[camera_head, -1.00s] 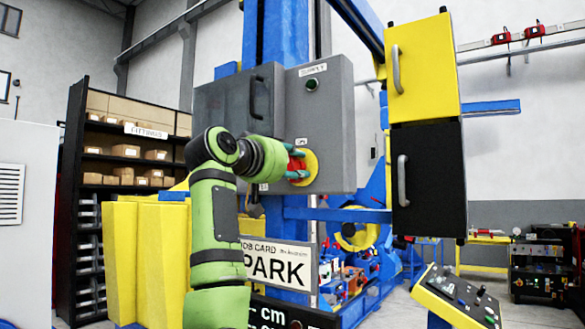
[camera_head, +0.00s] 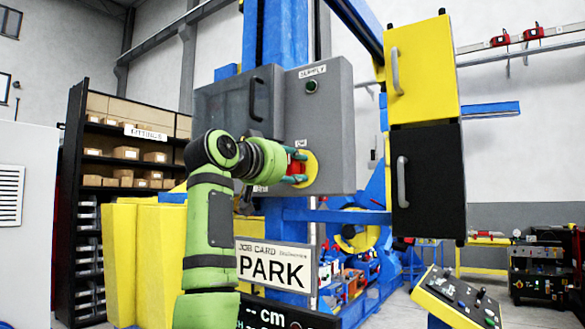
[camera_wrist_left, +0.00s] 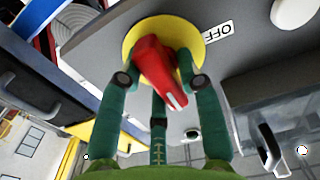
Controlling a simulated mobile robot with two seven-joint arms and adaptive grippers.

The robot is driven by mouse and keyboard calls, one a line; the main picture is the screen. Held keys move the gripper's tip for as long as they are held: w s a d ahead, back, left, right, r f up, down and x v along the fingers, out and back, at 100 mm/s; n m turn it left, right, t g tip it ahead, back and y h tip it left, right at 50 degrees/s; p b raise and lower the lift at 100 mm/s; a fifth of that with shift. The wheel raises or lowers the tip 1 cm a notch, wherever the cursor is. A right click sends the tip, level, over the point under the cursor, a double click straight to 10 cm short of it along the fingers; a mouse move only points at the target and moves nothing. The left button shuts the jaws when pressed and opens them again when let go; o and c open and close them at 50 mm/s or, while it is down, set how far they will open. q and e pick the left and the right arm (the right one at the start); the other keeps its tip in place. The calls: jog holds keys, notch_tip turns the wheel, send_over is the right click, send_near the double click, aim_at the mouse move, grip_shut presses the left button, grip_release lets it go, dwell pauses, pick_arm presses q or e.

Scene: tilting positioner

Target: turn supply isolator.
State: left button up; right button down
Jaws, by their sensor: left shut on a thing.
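The supply isolator is a red handle (camera_head: 299,166) on a round yellow plate (camera_head: 311,172), on the front of a grey cabinet (camera_head: 335,130) labelled SUPPLY. My left gripper (camera_head: 296,168) is at the handle, its green fingers around it. In the left wrist view the fingers are closed on either side of the red handle (camera_wrist_left: 152,66), which stands in front of the yellow plate (camera_wrist_left: 188,38). A white line marks the handle's lower end. An OFF label (camera_wrist_left: 219,31) sits beside the plate. My right gripper is not in view.
A job card reading PARK (camera_head: 272,266) stands below the cabinet. A yellow and a black box (camera_head: 428,180) with grey handles hang to the right. A sloped control panel (camera_head: 460,298) stands at lower right. Shelves with cartons (camera_head: 125,160) are behind at left.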

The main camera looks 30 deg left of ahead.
pick_arm(q)
jog(key=o, duration=1)
jog(key=shift+r, duration=0.15)
jog(key=shift+o, duration=0.2)
jog(key=shift+w+d, duration=0.1)
jog(key=shift+d, duration=0.05)
jog(key=shift+s, duration=0.5)
jog(key=s+a, duration=0.1)
jog(key=s, duration=1)
jog(key=shift+a, duration=0.3)
